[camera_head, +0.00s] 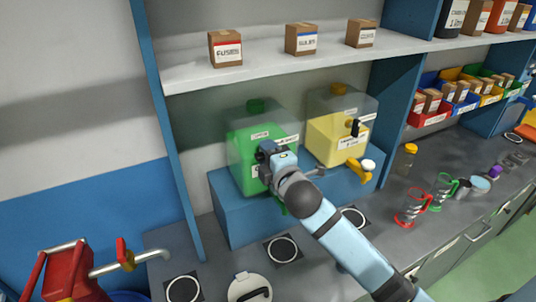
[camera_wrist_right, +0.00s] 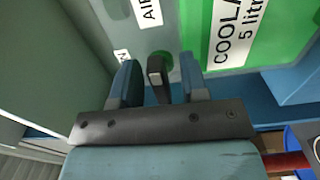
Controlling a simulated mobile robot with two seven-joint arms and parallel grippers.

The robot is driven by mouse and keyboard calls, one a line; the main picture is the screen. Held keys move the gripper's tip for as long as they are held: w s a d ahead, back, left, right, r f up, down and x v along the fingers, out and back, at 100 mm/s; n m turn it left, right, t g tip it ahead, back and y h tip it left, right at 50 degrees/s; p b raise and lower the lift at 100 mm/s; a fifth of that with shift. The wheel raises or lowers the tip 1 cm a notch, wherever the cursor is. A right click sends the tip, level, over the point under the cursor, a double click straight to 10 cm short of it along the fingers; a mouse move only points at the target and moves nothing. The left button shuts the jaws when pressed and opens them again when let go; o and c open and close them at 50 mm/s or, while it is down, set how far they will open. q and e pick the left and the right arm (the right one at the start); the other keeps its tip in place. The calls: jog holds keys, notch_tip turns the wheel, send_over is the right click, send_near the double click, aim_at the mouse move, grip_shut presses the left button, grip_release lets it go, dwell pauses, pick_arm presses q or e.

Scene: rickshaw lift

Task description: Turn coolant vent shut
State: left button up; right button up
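The coolant container (camera_head: 250,133) is a clear tank with green liquid and a green cap, standing on a blue ledge. In the right wrist view its white label (camera_wrist_right: 232,35) reads partly "COOLA… 5 litr…". The coolant vent (camera_wrist_right: 157,72) is a dark handle with a light end on a green round base, next to a label reading partly "AIR". My right gripper (camera_wrist_right: 158,82) is open, with one finger on each side of the vent handle and small gaps visible. In the head view my right gripper (camera_head: 268,155) covers the container's front and hides the vent. My left gripper is not in view.
A yellow-filled container (camera_head: 335,130) with a black handle and a yellow tap stands right beside it. A shelf (camera_head: 270,66) with small boxes runs above. Glass mugs (camera_head: 411,207) stand on the counter to the right. A red fixture with a pipe (camera_head: 125,262) is at lower left.

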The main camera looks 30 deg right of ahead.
jog(key=shift+s+f, duration=0.1)
jog(key=shift+s, duration=0.25)
jog(key=s+b, duration=0.3)
jog(key=s, duration=1)
jog(key=shift+a+b, duration=0.3)
jog(key=shift+a, duration=0.1)
